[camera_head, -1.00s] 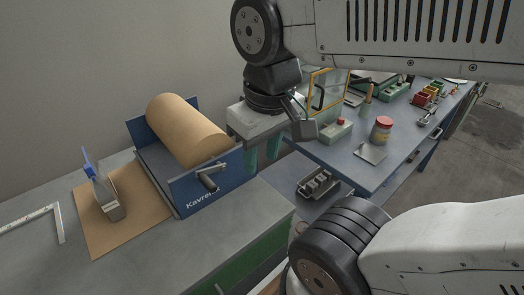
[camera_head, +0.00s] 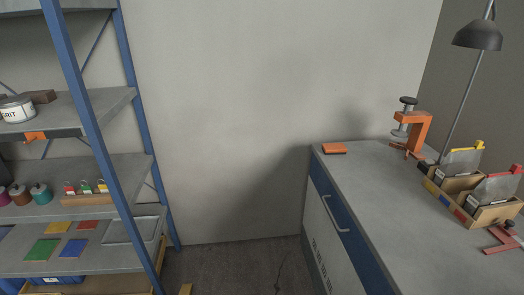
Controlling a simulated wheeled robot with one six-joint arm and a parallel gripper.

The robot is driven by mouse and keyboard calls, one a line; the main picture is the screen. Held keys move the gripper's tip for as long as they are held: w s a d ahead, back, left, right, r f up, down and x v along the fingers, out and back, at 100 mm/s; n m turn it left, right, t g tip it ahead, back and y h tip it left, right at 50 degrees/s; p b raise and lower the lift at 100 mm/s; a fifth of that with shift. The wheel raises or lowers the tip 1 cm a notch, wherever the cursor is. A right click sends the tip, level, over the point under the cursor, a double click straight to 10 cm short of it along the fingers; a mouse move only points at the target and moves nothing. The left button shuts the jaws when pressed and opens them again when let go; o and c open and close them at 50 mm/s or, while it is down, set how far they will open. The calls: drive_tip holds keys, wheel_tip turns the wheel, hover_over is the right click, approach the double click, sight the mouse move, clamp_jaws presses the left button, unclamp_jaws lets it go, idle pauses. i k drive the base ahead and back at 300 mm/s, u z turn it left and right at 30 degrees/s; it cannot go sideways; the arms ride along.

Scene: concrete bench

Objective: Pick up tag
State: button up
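My gripper is not in view, and no part of my arm shows. I cannot make out anything that is surely the tag. Small red, green and yellow-topped items (camera_head: 86,187) stand in a wooden holder on a shelf at left, too small to identify. Flat coloured squares lie on the shelf below: a green one (camera_head: 42,250), a blue one (camera_head: 73,248), a yellow one (camera_head: 59,227) and a red one (camera_head: 88,225). A flat orange piece (camera_head: 334,148) lies at the far left corner of the bench at right.
A blue-framed shelf rack (camera_head: 138,120) stands at left, holding a white tin (camera_head: 16,110) and several spools (camera_head: 40,193). The grey bench (camera_head: 370,195) at right carries an orange clamp (camera_head: 415,130), a cardboard bin (camera_head: 470,205) and a lamp (camera_head: 477,36). Floor (camera_head: 245,268) between them is clear.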

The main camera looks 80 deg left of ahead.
sight(70, 191)
drive_tip(key=k, duration=0.3)
drive_tip(key=u, duration=2.1)
drive_tip(key=i, duration=0.75)
drive_tip(key=u, duration=1.8)
drive_tip(key=k, duration=0.5)
drive_tip(key=z, duration=0.8)
drive_tip(key=i, duration=0.75)
drive_tip(key=u, duration=0.1)
